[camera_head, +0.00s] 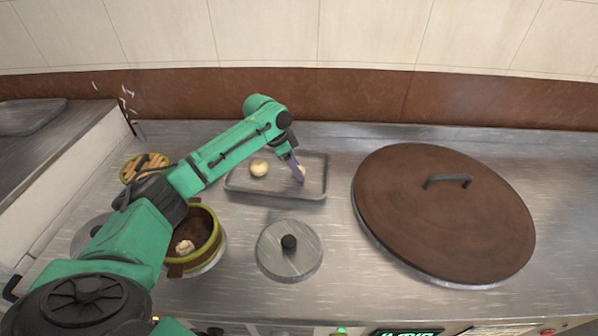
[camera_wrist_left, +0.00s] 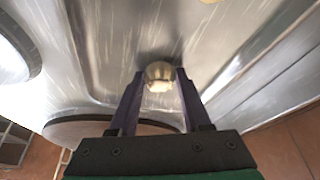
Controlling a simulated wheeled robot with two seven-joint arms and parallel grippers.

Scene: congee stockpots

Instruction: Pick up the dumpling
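A pale round dumpling (camera_head: 302,171) is at the right part of a grey metal tray (camera_head: 250,190), mostly hidden behind my left gripper (camera_head: 299,174). In the left wrist view this dumpling (camera_wrist_left: 160,76) sits between the tips of my left gripper (camera_wrist_left: 161,72), with no gap visible on either side. The left gripper appears shut on it; whether it is lifted off the tray is not clear. A second pale dumpling (camera_head: 259,168) lies at the left part of the tray. My right gripper is not in view.
A round lid with a black knob (camera_head: 289,257) lies in front. A large brown lid (camera_head: 445,215) is at the right. A small bowl of brown pieces (camera_head: 146,166) is at the far left.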

